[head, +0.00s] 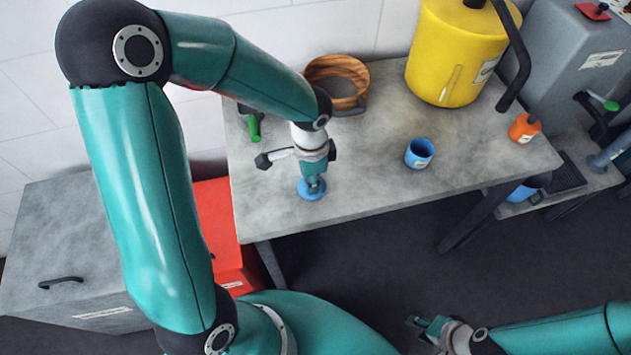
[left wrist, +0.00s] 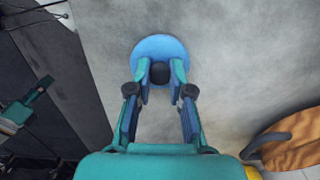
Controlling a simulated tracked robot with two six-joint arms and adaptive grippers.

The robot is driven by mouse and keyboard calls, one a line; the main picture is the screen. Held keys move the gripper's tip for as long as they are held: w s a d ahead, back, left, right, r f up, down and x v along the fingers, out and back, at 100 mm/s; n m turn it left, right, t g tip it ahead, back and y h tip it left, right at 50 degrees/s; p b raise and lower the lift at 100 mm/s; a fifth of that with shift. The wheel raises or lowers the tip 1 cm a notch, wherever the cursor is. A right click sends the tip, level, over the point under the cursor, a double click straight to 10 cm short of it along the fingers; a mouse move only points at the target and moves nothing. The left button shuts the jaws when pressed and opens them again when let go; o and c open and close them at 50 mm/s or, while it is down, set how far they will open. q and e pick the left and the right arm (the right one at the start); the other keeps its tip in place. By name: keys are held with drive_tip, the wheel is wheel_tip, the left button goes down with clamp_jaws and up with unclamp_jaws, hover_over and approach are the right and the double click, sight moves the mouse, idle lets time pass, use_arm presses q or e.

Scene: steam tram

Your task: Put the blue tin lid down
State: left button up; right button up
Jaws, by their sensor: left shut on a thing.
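The blue tin lid (head: 312,192) is a round blue disc near the front left part of the grey table (head: 370,185). My left gripper (head: 314,182) points down over it and is shut on its dark knob. In the left wrist view the lid (left wrist: 160,50) lies flat between the fingertips, with the dark knob between the fingers (left wrist: 160,73). I cannot tell whether the lid touches the table top. The blue tin (head: 419,153) stands open to the right on the same table. My right gripper (head: 432,326) is low at the bottom right, away from the table, with its fingers small and unclear.
A wooden-sided bowl (head: 338,80) and a yellow can (head: 447,55) stand at the back of the table. A small orange bottle (head: 524,127) is at the right end. A green-handled tool (head: 254,128) lies left. The table between lid and blue tin is clear.

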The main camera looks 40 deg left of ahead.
use_arm(q)
drive_tip(key=shift+f, duration=0.25)
drive_tip(key=o, duration=0.8)
drive_tip(key=shift+r, duration=0.1)
drive_tip(key=shift+r, duration=0.3)
wheel_tip(320, 180, up, 12)
drive_tip(key=shift+f+p, duration=0.25)
drive_tip(key=shift+p, duration=0.3)
